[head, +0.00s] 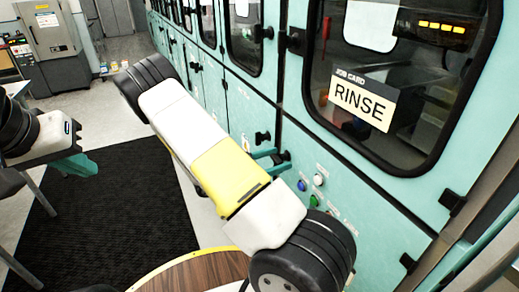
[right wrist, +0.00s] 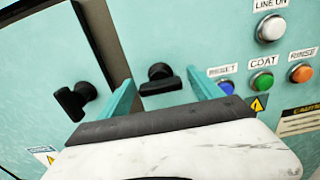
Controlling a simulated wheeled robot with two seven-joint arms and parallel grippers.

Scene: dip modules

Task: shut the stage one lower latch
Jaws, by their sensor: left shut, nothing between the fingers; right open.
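Black latches sit on the teal cabinet front. In the right wrist view one latch (right wrist: 158,80) lies between the teal fingers of my open right gripper (right wrist: 160,77), and I see no clear contact. Another latch (right wrist: 75,101) is left of the fingers, across a dark seam, with its handle tilted. In the head view these appear as a latch (head: 285,156) by my right gripper (head: 272,157) and one (head: 262,137) further left. I cannot read which is the stage one lower latch. My left gripper (head: 75,165) is shut and empty, far from the cabinet.
Blue (right wrist: 226,87), green (right wrist: 262,82), orange (right wrist: 302,73) and white (right wrist: 270,28) buttons sit close right of my right gripper. A RINSE card (head: 362,99) is on the window above. A wood-topped round table (head: 185,274) and a black mat (head: 120,205) are below.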

